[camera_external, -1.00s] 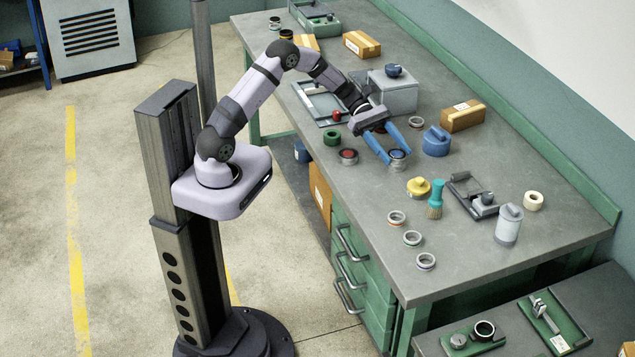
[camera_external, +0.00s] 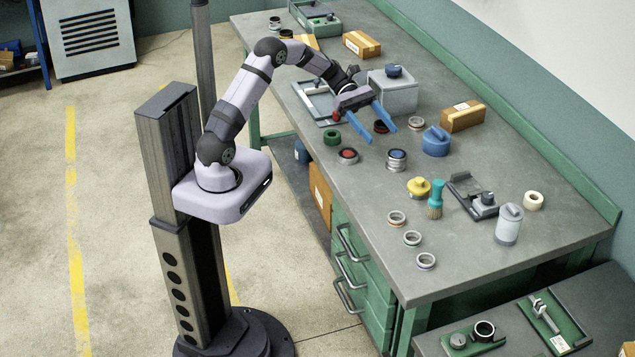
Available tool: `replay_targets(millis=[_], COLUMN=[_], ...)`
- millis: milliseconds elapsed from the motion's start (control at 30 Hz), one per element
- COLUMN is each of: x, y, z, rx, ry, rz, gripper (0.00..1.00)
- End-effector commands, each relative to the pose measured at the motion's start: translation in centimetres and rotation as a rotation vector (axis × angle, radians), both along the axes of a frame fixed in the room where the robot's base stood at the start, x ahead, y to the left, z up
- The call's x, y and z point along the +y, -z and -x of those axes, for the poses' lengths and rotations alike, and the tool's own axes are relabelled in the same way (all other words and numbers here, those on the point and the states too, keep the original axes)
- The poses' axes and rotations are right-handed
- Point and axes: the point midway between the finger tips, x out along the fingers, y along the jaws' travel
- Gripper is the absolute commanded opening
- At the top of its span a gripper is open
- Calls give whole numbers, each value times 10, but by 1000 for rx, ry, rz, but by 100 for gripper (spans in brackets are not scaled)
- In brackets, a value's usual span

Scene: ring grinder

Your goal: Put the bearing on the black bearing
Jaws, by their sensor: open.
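My gripper (camera_external: 381,136) has two blue fingers, spread open with nothing between them, above the bench. A silver bearing with a blue centre (camera_external: 397,155) stands on the bench just in front of the fingertips, apart from them. A dark ring with a reddish centre (camera_external: 381,127) shows between the fingers. I cannot tell surely which one is the black bearing.
A green ring (camera_external: 332,138), a pale ring (camera_external: 416,123) and a blue container (camera_external: 436,141) are nearby. A grey box (camera_external: 393,95) stands behind the gripper.

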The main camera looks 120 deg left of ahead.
Motion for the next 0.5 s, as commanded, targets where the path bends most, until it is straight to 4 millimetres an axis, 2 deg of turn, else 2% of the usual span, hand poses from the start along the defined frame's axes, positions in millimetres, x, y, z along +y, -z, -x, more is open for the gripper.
replay_targets(millis=[200, 500], x=[13, 17], y=[-10, -15], z=[23, 32], rx=[0, 2], ry=[-1, 0], rz=[0, 1], gripper=[66, 66])
